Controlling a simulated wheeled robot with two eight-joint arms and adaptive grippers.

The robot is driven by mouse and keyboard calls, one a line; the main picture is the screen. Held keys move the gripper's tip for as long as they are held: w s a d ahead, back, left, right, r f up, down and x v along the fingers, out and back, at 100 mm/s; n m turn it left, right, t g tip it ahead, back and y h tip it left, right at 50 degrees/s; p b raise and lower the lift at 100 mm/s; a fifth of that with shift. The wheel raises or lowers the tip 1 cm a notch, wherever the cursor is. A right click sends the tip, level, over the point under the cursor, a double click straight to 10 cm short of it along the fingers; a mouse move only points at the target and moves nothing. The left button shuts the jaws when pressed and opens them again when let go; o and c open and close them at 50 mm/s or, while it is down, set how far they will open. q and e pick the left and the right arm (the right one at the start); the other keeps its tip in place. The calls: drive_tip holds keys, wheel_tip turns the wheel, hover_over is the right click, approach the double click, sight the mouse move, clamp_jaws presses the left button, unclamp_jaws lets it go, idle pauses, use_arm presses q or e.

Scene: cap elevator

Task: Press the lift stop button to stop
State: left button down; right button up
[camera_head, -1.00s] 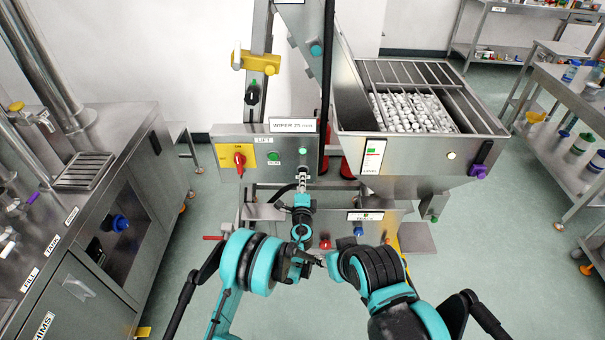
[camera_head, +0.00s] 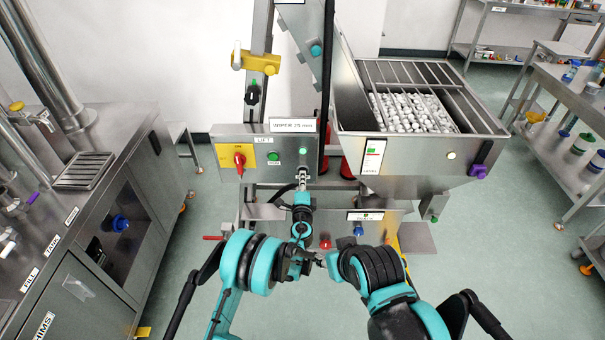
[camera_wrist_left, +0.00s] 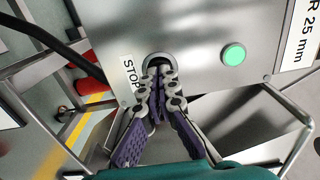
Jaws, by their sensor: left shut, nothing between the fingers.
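The grey lift control panel (camera_head: 225,142) stands ahead, with a sign reading LIFT. In the left wrist view, a STOP label (camera_wrist_left: 130,73) sits beside a round dark-rimmed button (camera_wrist_left: 153,57), mostly hidden behind my fingertips. My left gripper (camera_head: 303,176) is shut and empty, its fingertips (camera_wrist_left: 160,72) together over that button; contact or pressing cannot be told. A green button (camera_wrist_left: 233,55) is to the right of the fingertips and shows as lit in the head view (camera_head: 303,151). My right arm is folded low; its gripper cannot be made out clearly.
A red rotary switch (camera_head: 239,160) on a yellow plate and another green button (camera_head: 273,157) are on the panel's left. A hopper of white caps (camera_head: 480,125) stands to the right. A steel counter (camera_head: 130,130) is at left.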

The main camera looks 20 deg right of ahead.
use_arm(q)
drive_tip(key=shift+w, duration=0.25)
drive_tip(key=shift+v, duration=2.75)
